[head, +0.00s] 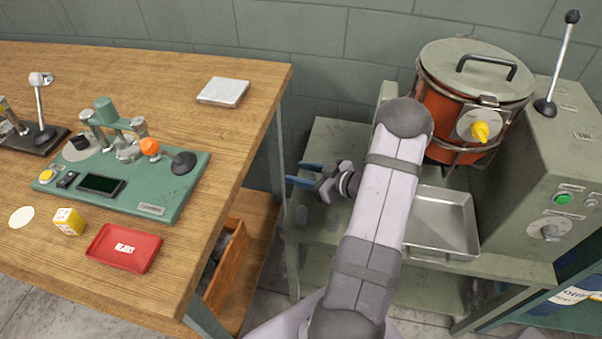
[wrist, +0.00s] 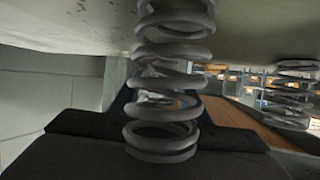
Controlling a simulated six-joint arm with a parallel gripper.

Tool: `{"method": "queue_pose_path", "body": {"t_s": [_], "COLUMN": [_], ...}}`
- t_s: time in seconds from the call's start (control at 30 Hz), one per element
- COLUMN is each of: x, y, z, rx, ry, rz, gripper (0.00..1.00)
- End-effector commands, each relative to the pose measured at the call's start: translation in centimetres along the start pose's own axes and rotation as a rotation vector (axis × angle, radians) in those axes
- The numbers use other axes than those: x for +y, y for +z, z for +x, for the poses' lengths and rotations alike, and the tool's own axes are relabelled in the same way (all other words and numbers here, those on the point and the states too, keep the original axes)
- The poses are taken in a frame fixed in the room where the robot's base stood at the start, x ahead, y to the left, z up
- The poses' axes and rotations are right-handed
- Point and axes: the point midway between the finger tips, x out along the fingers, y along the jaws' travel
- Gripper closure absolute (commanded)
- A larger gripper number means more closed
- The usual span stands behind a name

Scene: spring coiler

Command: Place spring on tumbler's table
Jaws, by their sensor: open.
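My gripper (head: 298,173), with blue fingers, is over the left part of the tumbler's grey-green table (head: 335,135). Its jaws are open. In the wrist view a grey coil spring (wrist: 165,85) stands close in front of the jaws, with one end against the pale table surface that fills the top of that picture. A second grey spring (wrist: 290,95) stands farther off at the right of the wrist view. In the head view, small grey shapes on the table just below the gripper look like springs, but are too small to be sure.
The orange tumbler (head: 440,105) with its lid and a metal tray (head: 440,222) are right of my arm. The wooden bench (head: 235,150) at left holds the green coiler (head: 150,195), a red reject tray (head: 124,248) and a yellow-and-white box (head: 69,222). A gap separates bench and table.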

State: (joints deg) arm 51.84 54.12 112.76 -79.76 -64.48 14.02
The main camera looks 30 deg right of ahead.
Motion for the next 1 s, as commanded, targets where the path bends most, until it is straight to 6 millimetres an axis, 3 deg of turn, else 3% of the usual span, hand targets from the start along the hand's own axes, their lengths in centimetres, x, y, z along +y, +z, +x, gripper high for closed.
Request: {"method": "queue_pose_path", "body": {"t_s": [0.27, 0.5, 0.7, 1.0], "x": [0.1, 0.1, 0.0, 0.1], "y": [-0.2, -4.1, -6.0, -6.7], "z": [-3.3, -4.7, -5.5, -5.6], "rx": [0.000, 0.001, 0.000, -0.007], "ry": [0.005, 0.002, 0.000, 0.006], "rz": [0.001, -0.005, -0.003, -0.003], "gripper": [0.57, 0.57, 0.57, 0.57]}}
